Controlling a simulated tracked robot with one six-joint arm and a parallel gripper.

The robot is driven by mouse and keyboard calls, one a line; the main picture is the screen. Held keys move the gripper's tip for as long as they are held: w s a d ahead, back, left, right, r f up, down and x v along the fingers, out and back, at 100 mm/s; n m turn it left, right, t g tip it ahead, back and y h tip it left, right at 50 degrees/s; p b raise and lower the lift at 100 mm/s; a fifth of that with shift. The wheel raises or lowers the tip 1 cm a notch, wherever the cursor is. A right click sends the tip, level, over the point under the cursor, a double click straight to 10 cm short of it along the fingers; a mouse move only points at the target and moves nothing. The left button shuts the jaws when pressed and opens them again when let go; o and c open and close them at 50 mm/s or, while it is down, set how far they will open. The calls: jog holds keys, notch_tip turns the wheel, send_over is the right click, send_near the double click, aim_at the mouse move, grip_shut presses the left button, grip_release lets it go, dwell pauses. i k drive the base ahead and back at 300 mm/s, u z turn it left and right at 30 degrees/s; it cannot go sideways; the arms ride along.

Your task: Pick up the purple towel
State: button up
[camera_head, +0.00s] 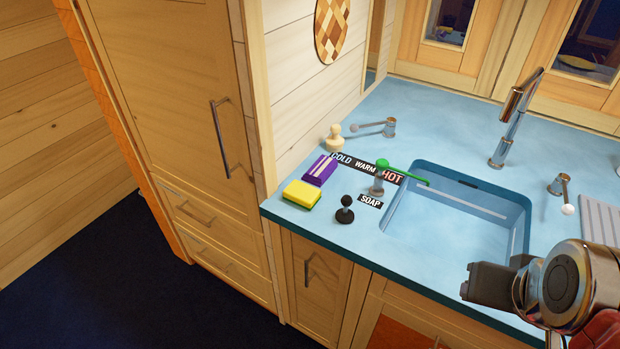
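The purple towel (319,172) is a small folded block with a pale stripe. It lies on the blue countertop (340,232), left of the sink and just behind a yellow sponge (301,194). My gripper (478,284) is at the lower right, in front of the sink, well to the right of the towel and apart from it. Its dark fingers point left. I cannot tell from this angle whether they are apart, and I see nothing held.
A tall wooden cabinet (170,90) and wall border the counter's left side.

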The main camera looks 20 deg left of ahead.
aim_at(324, 165)
jog(key=u, duration=0.5)
jog(key=k, duration=1.2)
jog(key=u, duration=0.65)
jog(key=i, duration=0.4)
jog(key=u, duration=0.75)
jog(key=i, duration=1.65)
jog(key=z, duration=0.2)
